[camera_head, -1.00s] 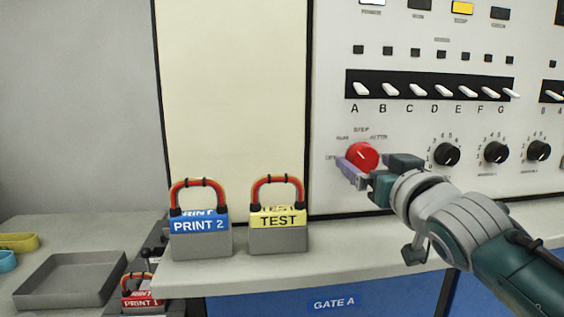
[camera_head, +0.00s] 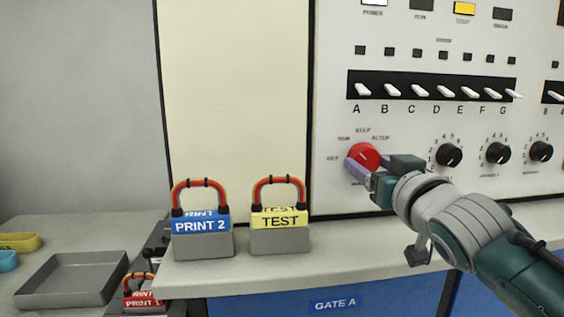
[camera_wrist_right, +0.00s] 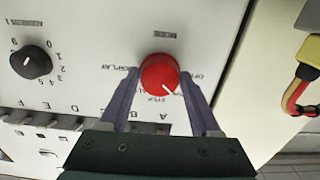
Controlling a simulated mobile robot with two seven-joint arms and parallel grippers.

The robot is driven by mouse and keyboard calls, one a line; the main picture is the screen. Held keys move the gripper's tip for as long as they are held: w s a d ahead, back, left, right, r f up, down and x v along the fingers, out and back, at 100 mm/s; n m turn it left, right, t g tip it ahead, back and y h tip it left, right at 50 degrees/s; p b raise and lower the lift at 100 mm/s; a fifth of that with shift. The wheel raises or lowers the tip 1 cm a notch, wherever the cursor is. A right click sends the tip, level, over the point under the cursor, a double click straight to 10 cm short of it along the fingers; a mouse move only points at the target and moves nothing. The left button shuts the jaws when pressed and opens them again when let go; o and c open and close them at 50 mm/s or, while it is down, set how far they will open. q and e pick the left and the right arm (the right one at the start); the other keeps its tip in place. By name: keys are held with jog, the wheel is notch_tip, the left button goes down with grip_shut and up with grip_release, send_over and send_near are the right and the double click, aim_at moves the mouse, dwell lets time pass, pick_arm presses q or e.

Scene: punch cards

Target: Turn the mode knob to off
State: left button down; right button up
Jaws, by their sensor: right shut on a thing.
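The red mode knob (camera_head: 363,156) sits low on the white panel, with printed labels around it. It also shows in the right wrist view (camera_wrist_right: 158,73), where the picture is upside down. Its white line points to the lower right there, on the side of the OFF and RUN labels; I cannot tell exactly which mark it meets. My right gripper (camera_wrist_right: 159,79) is shut on the knob, with one purple finger on each side. In the head view, my right gripper (camera_head: 372,165) comes from the lower right and hides part of the labels. My left gripper is not in view.
Several black knobs (camera_head: 448,155) are right of the red one, below a row of white switches (camera_head: 438,92). A blue PRINT 2 padlock (camera_head: 201,224) and a yellow TEST padlock (camera_head: 280,219) stand on the ledge. A grey tray (camera_head: 72,301) is at lower left.

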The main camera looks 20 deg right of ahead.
jog(key=n, duration=0.3)
jog(key=shift+n, duration=0.4)
jog(key=n, duration=0.4)
jog(key=shift+d+n+p, duration=0.1)
jog(key=shift+n+p, duration=0.25)
jog(key=shift+n, duration=0.05)
jog(key=o, duration=1.3)
jog(key=shift+o, duration=0.2)
jog(key=v, duration=1)
